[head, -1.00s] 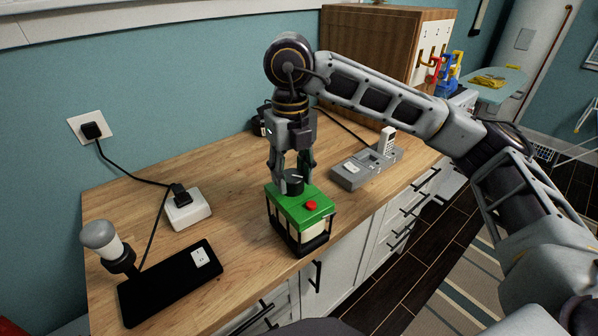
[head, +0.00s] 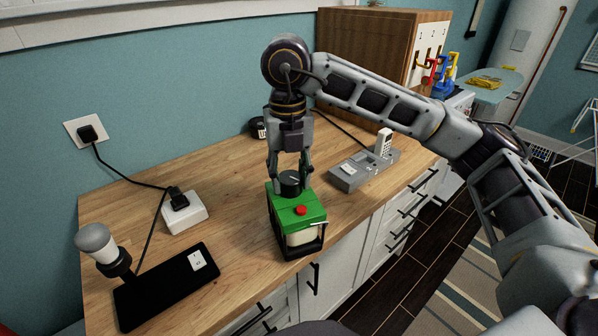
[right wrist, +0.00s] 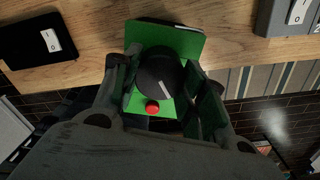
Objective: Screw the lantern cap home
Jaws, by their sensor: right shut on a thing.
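The green-topped lantern (head: 300,218) stands upright near the counter's front edge, with a dark frame, a pale body and a red button (head: 301,210) on top. The round black lantern cap (head: 290,186) sits at the top of the lantern; whether it is fully seated I cannot tell. My right gripper (head: 290,176) points down from above and is shut on the cap. In the right wrist view the cap (right wrist: 160,75) lies between the fingers, with a pale line on it, above the red button (right wrist: 152,107). My left gripper is not in view.
A black pad with a lamp (head: 168,287) lies left of the lantern. A white plug block (head: 185,215) stands by the wall, its cable running to the outlet. A grey dock (head: 362,170) with a white handset is at right. Bare counter lies between them.

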